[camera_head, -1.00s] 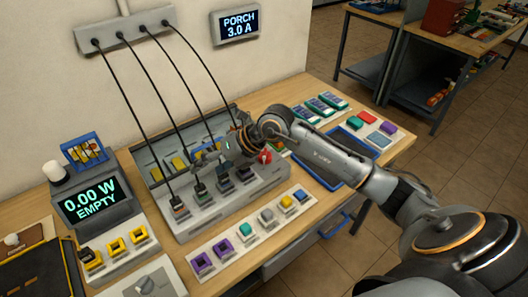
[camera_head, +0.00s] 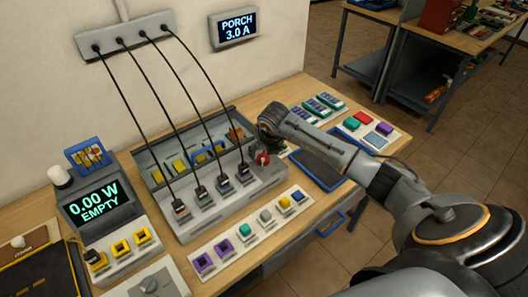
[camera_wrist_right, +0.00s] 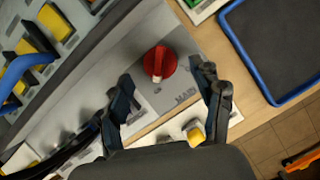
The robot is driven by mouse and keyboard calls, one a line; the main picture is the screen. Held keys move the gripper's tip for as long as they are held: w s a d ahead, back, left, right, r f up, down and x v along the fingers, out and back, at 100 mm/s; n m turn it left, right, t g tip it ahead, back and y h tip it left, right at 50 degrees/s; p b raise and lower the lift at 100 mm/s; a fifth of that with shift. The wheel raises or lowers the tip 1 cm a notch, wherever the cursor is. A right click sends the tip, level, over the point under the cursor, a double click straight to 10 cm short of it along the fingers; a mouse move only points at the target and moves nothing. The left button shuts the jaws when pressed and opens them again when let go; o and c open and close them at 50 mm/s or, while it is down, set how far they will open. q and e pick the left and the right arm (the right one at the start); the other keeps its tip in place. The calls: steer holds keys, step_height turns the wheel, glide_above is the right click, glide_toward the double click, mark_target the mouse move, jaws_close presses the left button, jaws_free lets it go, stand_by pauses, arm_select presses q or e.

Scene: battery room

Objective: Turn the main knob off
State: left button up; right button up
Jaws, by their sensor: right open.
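The red main knob (camera_head: 262,158) sits at the right end of the grey charger panel (camera_head: 215,205). In the right wrist view the knob (camera_wrist_right: 159,61) is round with a raised grip, beside the printed word MAIN. A small mark beside it is hard to read. My right gripper (camera_head: 268,122) is behind and above the knob in the head view, its fingers mostly hidden. In the wrist view its two fingers (camera_wrist_right: 163,80) are spread, with the knob showing in the gap beyond them. It holds nothing. My left gripper is not in view.
Several black cables run from the wall strip (camera_head: 125,32) into the charger. A display (camera_head: 99,202) reads 0.00 W EMPTY. A row of coloured blocks lies in front of the charger. A blue-rimmed tray (camera_head: 340,181) lies to the right, under my right arm.

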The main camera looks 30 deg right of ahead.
mark_target(264, 156)
steer(key=shift+x, duration=1.75)
steer(key=c, duration=1.1)
